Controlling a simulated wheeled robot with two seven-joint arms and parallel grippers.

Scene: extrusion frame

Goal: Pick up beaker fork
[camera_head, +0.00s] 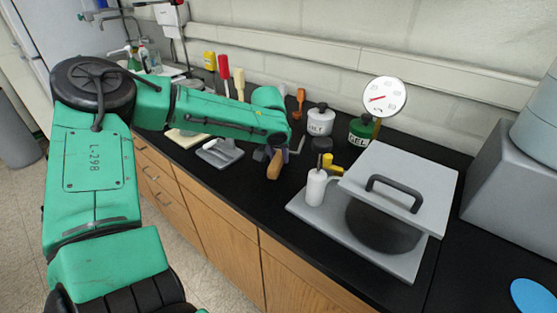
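My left arm reaches in from the left, and its gripper (268,153) is low over the black counter near its front edge. A tool with a brown handle (274,166) is right at the gripper, with the handle pointing toward the counter's front edge. A thin grey metal piece (300,144) shows just right of the gripper and may belong to this tool. It looks like the beaker fork, but the arm hides much of it. I cannot tell whether the fingers are shut on it. My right gripper is not in view.
Jars and a round gauge (384,97) stand behind. A small grey holder (219,153) lies to the left. Upright-handled tools line the wall.

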